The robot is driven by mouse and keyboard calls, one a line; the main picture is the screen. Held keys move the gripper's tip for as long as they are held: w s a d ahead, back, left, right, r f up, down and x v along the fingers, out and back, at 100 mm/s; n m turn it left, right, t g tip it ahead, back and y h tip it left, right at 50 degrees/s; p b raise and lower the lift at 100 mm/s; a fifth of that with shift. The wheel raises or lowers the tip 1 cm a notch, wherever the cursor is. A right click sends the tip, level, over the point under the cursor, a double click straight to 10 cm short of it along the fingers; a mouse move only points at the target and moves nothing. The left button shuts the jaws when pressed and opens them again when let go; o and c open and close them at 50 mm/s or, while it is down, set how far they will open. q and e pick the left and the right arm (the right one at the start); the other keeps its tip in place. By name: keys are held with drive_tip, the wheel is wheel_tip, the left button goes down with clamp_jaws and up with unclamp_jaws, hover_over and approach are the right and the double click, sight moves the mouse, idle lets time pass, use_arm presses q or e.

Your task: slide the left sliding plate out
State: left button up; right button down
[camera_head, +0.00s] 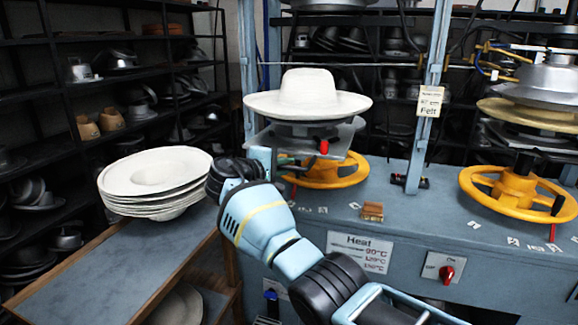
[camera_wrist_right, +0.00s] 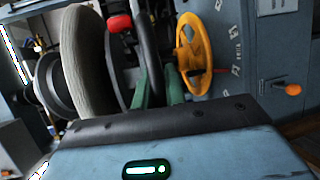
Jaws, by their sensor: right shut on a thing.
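The left sliding plate (camera_head: 346,136) is a grey metal plate under a cream wide-brimmed hat (camera_head: 305,93) on the left press. A red knob (camera_head: 323,147) shows at its front. It also shows in the right wrist view (camera_wrist_right: 119,24). My right gripper (camera_head: 288,166) is at the front left of the plate, below the brim. In the right wrist view its green fingers (camera_wrist_right: 160,80) are shut about a dark part at the plate; the exact contact is hard to make out. My left gripper is not in view.
A yellow handwheel (camera_head: 340,172) sits just below the plate. A blue-grey post (camera_head: 427,100) stands right of the press, with a second press and yellow handwheel (camera_head: 478,190) beyond. Stacked pale hats (camera_head: 150,172) lie on a side table (camera_head: 90,275) at left.

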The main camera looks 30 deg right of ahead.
drive_tip(key=shift+a+f, duration=0.15)
drive_tip(key=c, duration=1.8)
unclamp_jaws()
drive_tip(key=shift+s, duration=0.1)
drive_tip(key=o, duration=0.3)
drive_tip(key=shift+s+a, duration=0.1)
drive_tip(key=shift+a, duration=0.05)
drive_tip(key=shift+o, duration=0.2)
drive_tip(key=v, duration=0.7)
drive_tip(key=shift+a, duration=0.35)
